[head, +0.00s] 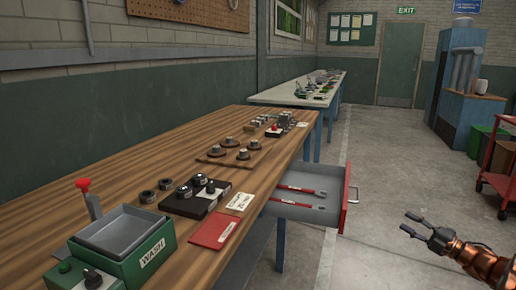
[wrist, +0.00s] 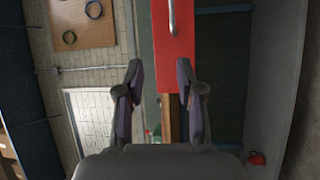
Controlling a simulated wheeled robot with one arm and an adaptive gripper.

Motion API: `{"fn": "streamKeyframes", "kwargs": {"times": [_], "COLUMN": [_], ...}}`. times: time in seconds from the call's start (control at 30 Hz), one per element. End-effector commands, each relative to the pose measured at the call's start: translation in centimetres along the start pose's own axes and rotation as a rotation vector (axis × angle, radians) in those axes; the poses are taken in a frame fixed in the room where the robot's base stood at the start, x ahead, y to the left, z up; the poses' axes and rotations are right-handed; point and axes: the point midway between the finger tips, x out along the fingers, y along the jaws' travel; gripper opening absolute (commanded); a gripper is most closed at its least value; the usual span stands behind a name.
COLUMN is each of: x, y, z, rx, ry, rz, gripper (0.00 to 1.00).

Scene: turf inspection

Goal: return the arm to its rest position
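My gripper (head: 411,225) is at the lower right in the head view, out over the floor and to the right of the open drawer (head: 308,207). Its two fingers are spread apart with nothing between them. In the wrist view the gripper (wrist: 158,90) also shows open, with the red drawer front (wrist: 175,45) and its handle seen beyond the fingers. It looks apart from the drawer. The copper-coloured arm runs off the lower right edge of the head view.
The wooden bench (head: 150,165) carries a green WASH box (head: 150,252), a red booklet (head: 213,231) and several parts. Two red-handled wrenches lie in the drawer. A red cart (head: 500,175) stands at the right edge. The floor between bench and cart is clear.

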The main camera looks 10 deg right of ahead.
Motion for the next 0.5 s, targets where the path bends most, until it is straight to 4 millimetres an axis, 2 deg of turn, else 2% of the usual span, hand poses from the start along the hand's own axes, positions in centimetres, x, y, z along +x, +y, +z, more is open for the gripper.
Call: {"fn": "streamKeyframes", "kwargs": {"times": [0.27, 0.5], "x": [4.6, 9.7], "y": [2.6, 6.1], "z": [2.3, 4.2], "rx": [0.027, 0.104], "ry": [-0.15, -0.39], "rz": [-0.034, -0.07], "gripper": [0.37, 0.37]}}
